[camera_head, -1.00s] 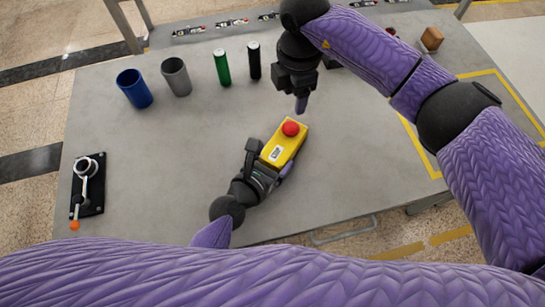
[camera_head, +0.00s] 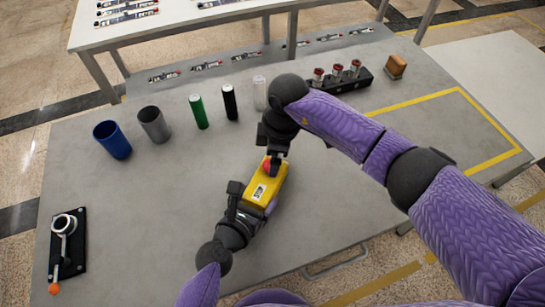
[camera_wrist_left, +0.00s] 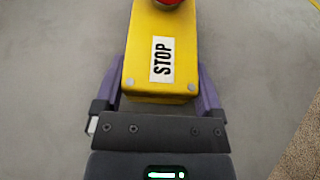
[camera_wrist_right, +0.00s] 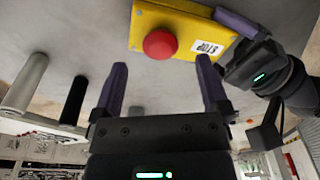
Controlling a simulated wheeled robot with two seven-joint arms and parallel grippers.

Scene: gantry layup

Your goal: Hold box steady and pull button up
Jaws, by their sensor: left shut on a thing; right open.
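A yellow box (camera_head: 260,192) with a STOP label and a red button (camera_head: 267,164) lies on the grey table. My left gripper (camera_head: 252,206) is shut on the near end of the box, one finger on each side, as the left wrist view also shows on the box (camera_wrist_left: 160,55). My right gripper (camera_wrist_right: 160,82) is open above the button end. In the right wrist view the red button (camera_wrist_right: 160,44) lies ahead between the fingers, apart from them. In the head view the right gripper partly hides the button.
A blue cup (camera_head: 112,140), a grey cup (camera_head: 154,125) and green (camera_head: 199,111), black (camera_head: 230,102) and white (camera_head: 260,93) cylinders stand behind the box. A lever device (camera_head: 66,245) is at the left. A black rack (camera_head: 340,80) and brown block (camera_head: 396,67) are at the back right.

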